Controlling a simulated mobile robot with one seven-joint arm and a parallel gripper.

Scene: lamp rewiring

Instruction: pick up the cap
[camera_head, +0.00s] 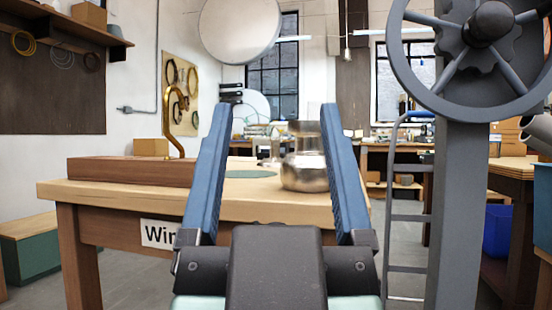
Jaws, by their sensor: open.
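A shiny silver metal piece (304,172) with a round, wide lower body and a narrower neck stands upright on the wooden table (120,192), near its right end. It is the likeliest cap, but I cannot tell for sure. My gripper (277,106) is open, with two long blue fingers pointing forward. Nothing shows held in it. The metal piece appears between the fingers, close to the right finger, which borders its right edge. I cannot tell whether they touch or how far beyond the fingers it stands.
A long brown wooden block (130,171) with a curved brass rod (168,110) takes up the table's left. A flat green disc (250,174) lies left of the metal piece. A grey post with a handwheel (489,55) and a ladder (407,215) stand right of the table.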

